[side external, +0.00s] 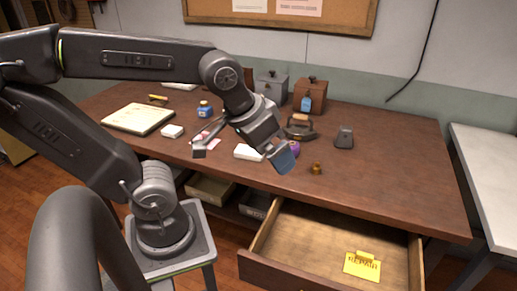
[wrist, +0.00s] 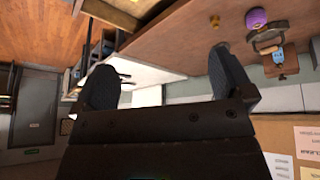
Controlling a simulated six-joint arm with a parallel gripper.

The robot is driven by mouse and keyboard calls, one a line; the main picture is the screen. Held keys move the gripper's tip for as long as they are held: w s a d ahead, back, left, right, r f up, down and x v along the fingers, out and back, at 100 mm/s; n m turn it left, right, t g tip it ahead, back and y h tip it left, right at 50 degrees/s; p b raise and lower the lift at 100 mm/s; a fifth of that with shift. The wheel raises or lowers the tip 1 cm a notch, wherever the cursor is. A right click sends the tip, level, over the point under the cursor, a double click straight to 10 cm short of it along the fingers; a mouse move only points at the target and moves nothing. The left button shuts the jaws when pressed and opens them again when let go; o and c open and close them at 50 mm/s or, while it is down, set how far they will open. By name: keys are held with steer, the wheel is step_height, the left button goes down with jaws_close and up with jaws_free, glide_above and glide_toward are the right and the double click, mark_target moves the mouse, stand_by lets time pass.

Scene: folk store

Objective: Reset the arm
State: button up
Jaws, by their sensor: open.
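My gripper (side external: 242,154) is held in the air over the front part of the wooden desk (side external: 395,160). Its two fingers are spread wide apart, and I see nothing between them. In the wrist view, my gripper (wrist: 162,68) also shows open, with dark fingers on either side. Below the desk's right half, a drawer (side external: 276,239) is pulled open. A yellow card (side external: 362,265) reading "REPAIR" lies in it. A small brass piece (side external: 316,168) stands on the desk near the front edge, right of my gripper.
A purple object (side external: 294,147), a dark iron (side external: 300,128) and a grey weight (side external: 344,138) stand right of my gripper. A brown box (side external: 310,95) and grey box (side external: 271,86) stand behind. A notebook (side external: 138,118) and blue bottle (side external: 205,109) are left. The desk's right end is clear.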

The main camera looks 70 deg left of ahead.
steer(key=shift+s+a+m, duration=0.2)
steer(key=shift+s+m, duration=0.6)
steer(key=shift+s, duration=0.1)
